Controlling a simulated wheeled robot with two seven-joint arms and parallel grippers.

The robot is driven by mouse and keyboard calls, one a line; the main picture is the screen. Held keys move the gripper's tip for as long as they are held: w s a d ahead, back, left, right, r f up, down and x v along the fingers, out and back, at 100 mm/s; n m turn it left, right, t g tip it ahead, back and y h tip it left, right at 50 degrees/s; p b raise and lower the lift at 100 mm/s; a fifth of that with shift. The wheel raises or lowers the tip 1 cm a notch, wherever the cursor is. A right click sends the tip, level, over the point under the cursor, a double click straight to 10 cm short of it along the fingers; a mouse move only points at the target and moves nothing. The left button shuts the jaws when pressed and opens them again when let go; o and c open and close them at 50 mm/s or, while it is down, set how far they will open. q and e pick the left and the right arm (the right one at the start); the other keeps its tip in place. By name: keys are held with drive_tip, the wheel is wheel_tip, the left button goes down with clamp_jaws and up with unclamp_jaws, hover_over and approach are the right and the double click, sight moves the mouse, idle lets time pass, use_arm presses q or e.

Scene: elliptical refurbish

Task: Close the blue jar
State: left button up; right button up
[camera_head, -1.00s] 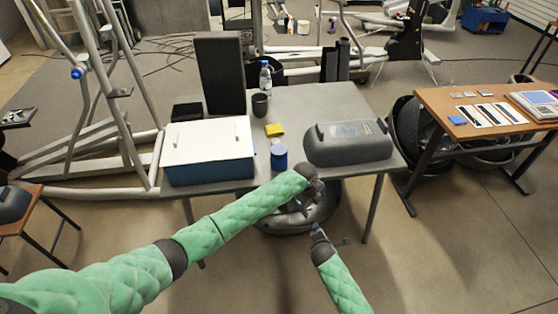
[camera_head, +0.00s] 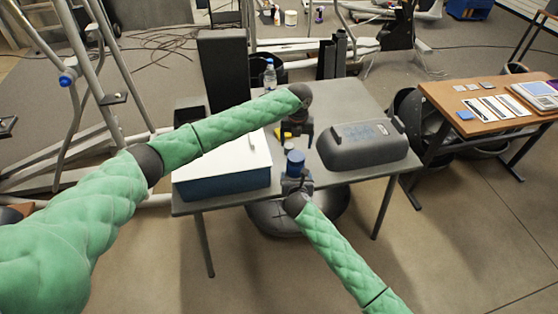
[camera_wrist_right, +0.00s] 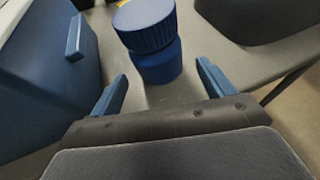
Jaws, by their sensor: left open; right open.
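The blue jar (camera_head: 296,158) stands upright near the front edge of the grey table. In the right wrist view its ribbed blue lid (camera_wrist_right: 146,28) sits on top of the round body (camera_wrist_right: 160,66), and I cannot tell whether it is fully seated. My right gripper (camera_head: 294,181) is open just in front of the jar. In the right wrist view its two blue fingers (camera_wrist_right: 160,88) are spread on either side of the jar's near side, apart from it. My left gripper (camera_head: 293,138) is open behind the jar, above the table, near a yellow object (camera_head: 287,136).
A blue box with a white lid (camera_head: 225,182) stands left of the jar. A dark grey case (camera_head: 362,148) lies to the right. A water bottle (camera_head: 270,75) and a tall black panel (camera_head: 224,72) stand at the back. The table (camera_head: 345,92) has free room behind the case.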

use_arm(q)
drive_tip(key=shift+r, duration=0.2)
use_arm(e)
drive_tip(key=shift+w+r, duration=0.1)
use_arm(q)
drive_tip(key=shift+s+d+r, duration=0.2)
drive_tip(key=shift+d+r, duration=0.05)
drive_tip(key=shift+d, duration=0.25)
use_arm(e)
drive_tip(key=shift+s+d+r, duration=0.25)
drive_tip(key=shift+d+r, duration=0.05)
use_arm(q)
drive_tip(key=shift+w+a+f, duration=0.15)
drive_tip(key=shift+w+a, duration=0.05)
drive_tip(key=shift+a, duration=0.25)
use_arm(e)
drive_tip(key=shift+w+a+f, duration=0.2)
drive_tip(key=shift+w+a, duration=0.15)
drive_tip(key=shift+w+a+f, duration=0.1)
drive_tip(key=shift+w+f, duration=0.05)
drive_tip(key=shift+w, duration=0.2)
use_arm(q)
drive_tip(key=shift+s+d, duration=0.1)
drive_tip(key=shift+d, duration=0.15)
use_arm(e)
drive_tip(key=shift+x, duration=3.25)
drive_tip(key=shift+d, duration=0.25)
